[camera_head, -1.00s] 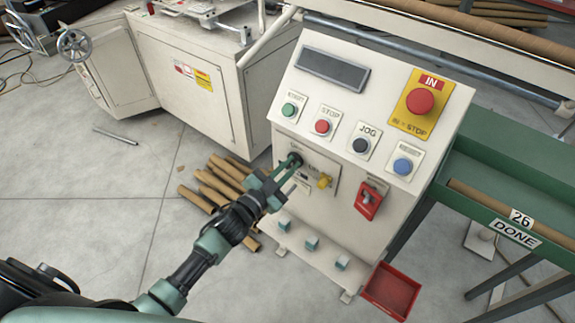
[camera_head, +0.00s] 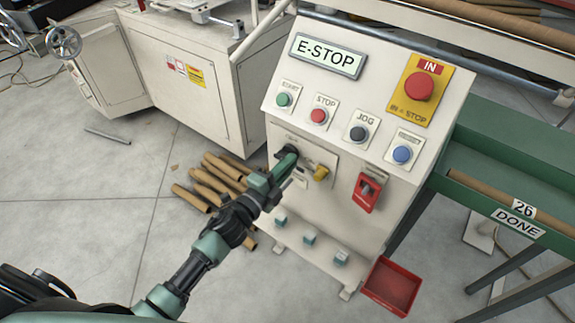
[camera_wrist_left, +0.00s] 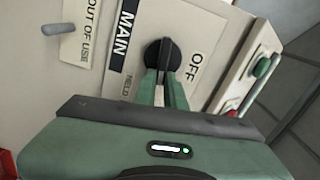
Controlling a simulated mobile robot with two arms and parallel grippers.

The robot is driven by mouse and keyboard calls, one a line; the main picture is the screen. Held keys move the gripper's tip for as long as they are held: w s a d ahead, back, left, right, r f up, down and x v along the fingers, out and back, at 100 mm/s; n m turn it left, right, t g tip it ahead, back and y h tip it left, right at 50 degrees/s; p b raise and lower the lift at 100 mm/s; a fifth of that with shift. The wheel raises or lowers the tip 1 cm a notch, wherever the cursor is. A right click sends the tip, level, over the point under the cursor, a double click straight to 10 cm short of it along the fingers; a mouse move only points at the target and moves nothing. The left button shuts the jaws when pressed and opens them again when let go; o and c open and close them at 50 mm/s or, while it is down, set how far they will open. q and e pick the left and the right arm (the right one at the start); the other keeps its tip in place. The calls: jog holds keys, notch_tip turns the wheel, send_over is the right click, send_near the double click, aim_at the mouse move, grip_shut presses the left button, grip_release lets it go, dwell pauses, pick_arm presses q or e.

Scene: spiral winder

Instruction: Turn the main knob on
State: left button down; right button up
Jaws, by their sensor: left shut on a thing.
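The main knob is a black round knob (camera_head: 291,150) on the lower front panel of the cream control cabinet (camera_head: 395,216). In the left wrist view the knob (camera_wrist_left: 161,50) sits between the labels MAIN and OFF. My left gripper (camera_head: 284,165) is shut on it, with a finger on each side of its grip (camera_wrist_left: 164,88). The gripper hides part of the knob and its plate in the head view. The display (camera_head: 328,56) above is lit and reads E-STOP. My right gripper is not in view.
Green START, red STOP, black JOG and blue buttons sit above. A red emergency button (camera_head: 419,87) is at upper right. A red tray (camera_head: 391,286) and brown tubes (camera_head: 213,183) are low down.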

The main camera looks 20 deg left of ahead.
pick_arm(q)
jog(key=shift+f+m+b, duration=0.25)
jog(key=shift+m+b, duration=0.05)
jog(key=shift+m, duration=0.5)
jog(key=c, duration=1.5)
grip_release()
jog(key=shift+s, duration=0.1)
jog(key=v, duration=0.7)
jog(key=shift+s+a, duration=0.1)
jog(key=shift+s, duration=0.2)
